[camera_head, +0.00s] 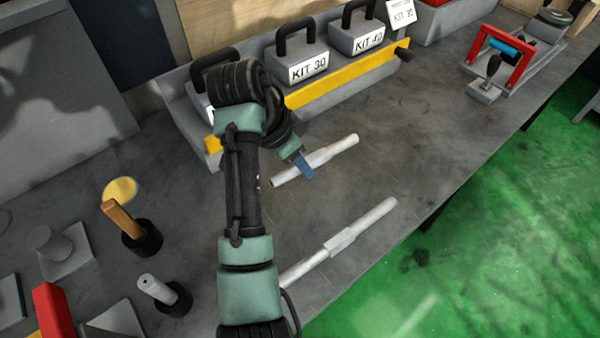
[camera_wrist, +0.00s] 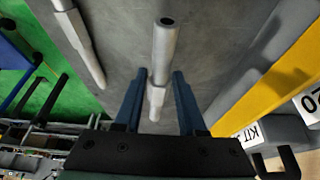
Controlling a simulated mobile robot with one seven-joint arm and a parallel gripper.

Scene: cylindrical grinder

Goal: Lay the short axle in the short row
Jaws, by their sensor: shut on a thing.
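The short axle (camera_head: 340,147) is a pale grey stepped rod over the bench, in front of the kit weights. My gripper (camera_head: 306,170) is shut on it near its thicker middle, with blue fingers. In the wrist view the axle (camera_wrist: 165,42) runs between the fingertips (camera_wrist: 160,76), its hollow end pointing away. I cannot tell whether it touches the bench. A longer axle (camera_head: 368,220) lies apart from it, nearer the bench's front edge, partly hidden by my arm. I cannot make out a marked short row.
A yellow-edged rack (camera_head: 345,82) holds weights labelled KIT 30 (camera_head: 307,67) and KIT 40 (camera_head: 369,40) at the back. A red-framed fixture (camera_head: 527,65) stands at the right. Posts in black bases (camera_head: 143,238) stand at the left. The bench right of the axles is clear.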

